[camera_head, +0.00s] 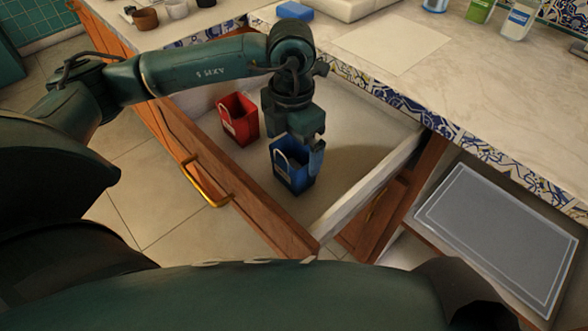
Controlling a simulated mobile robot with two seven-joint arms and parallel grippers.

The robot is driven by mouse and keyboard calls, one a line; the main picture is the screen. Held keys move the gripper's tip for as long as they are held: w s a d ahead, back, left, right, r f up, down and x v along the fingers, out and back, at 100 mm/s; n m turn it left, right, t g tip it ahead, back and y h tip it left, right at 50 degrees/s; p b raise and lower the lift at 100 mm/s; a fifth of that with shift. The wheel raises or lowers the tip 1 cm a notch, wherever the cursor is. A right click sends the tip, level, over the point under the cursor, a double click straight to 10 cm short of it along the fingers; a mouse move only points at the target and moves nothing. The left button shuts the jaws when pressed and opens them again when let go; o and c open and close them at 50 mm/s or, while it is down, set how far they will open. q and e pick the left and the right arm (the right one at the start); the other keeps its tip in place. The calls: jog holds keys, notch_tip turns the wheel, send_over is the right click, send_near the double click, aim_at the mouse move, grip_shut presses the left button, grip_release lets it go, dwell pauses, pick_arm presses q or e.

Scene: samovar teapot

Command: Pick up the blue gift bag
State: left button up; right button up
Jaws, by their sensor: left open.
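The blue gift bag (292,174) stands upright inside the open drawer, with a pale handle loop showing on its left side. My left gripper (306,152) points down into the drawer right above the bag, with a finger at the bag's right upper edge. The gripper is open; whether it touches the bag cannot be told. Part of the bag's top is hidden behind the gripper. My right gripper is not in view.
A red gift bag (238,118) stands in the drawer left of the blue one. The wooden drawer front (190,165) has a brass handle (207,187). The counter (440,75) lies behind, with jars at its back. A grey mat (498,235) lies lower right.

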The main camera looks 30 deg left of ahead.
aim_at(294, 160)
pick_arm(q)
notch_tip(294, 160, down, 5)
jog(key=shift+d+r+b, duration=0.15)
jog(key=shift+r+b, duration=0.05)
jog(key=shift+b, duration=0.1)
jog(key=shift+c, duration=0.4)
jog(key=c, duration=1)
jog(key=shift+r, duration=0.1)
